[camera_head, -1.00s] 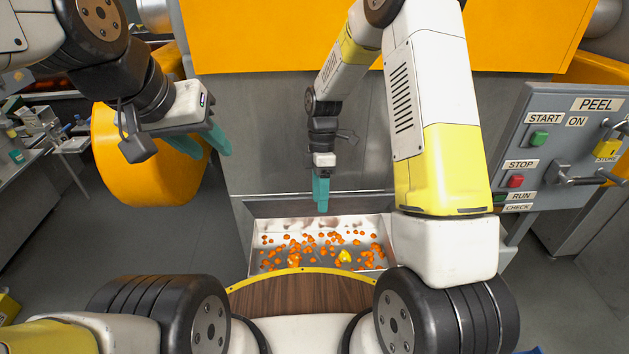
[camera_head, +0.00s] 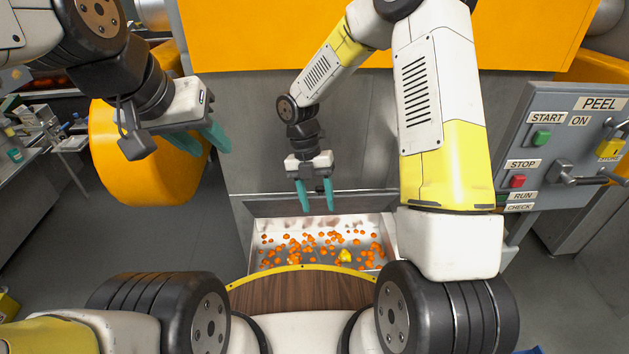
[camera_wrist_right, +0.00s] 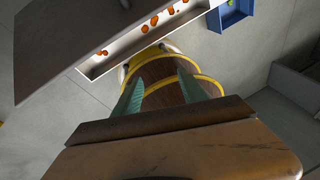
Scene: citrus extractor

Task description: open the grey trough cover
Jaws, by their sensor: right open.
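The grey trough cover (camera_head: 270,208) shows in the head view as a narrow grey panel along the trough's back edge, seen steeply. It stands raised, and the trough's inside is uncovered. In the right wrist view a broad grey plate (camera_wrist_right: 55,40), which looks like the same cover, borders the trough. My right gripper (camera_head: 316,208) is open and empty, its teal fingers pointing down in front of the cover and over the trough's back edge. I cannot tell whether it touches the cover. The right fingers (camera_wrist_right: 160,90) are apart in the wrist view. My left gripper (camera_head: 208,147) is open and empty, away at the left.
The metal trough (camera_head: 390,232) holds many orange bits and a yellow piece. A grey PEEL control panel (camera_head: 550,160) with buttons and a lever stands at the right. An orange drum (camera_head: 130,165) is behind my left gripper. A blue bin (camera_wrist_right: 225,17) lies on the floor.

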